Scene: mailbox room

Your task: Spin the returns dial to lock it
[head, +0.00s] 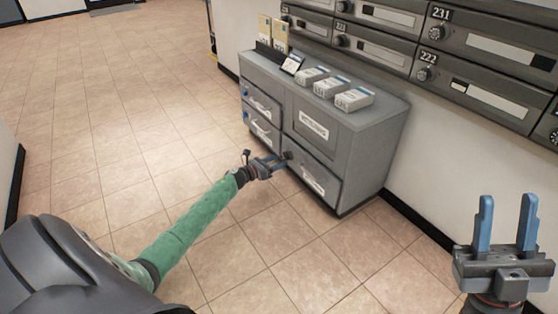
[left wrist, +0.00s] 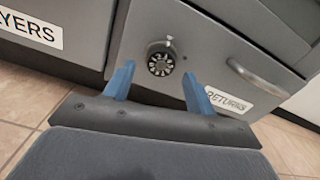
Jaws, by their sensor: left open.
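The returns dial (left wrist: 161,62) is a round dark knob with a light spoked face on the grey drawer front, with a small pale mark just above it. Beside it are a curved handle (left wrist: 254,78) and a white RETURNS label (left wrist: 230,102). My left gripper (left wrist: 158,75) is open, its two blue fingers on either side of the dial in the left wrist view; I cannot tell whether they touch it. In the head view my left gripper (head: 282,160) is at the lower drawer (head: 312,169) and hides most of the dial. My right gripper (head: 507,205) is open and empty at the right.
Mailboxes (head: 485,50) line the wall above. Another drawer with a label ending in YERS (left wrist: 30,28) is to the left. The tiled floor in front is clear.

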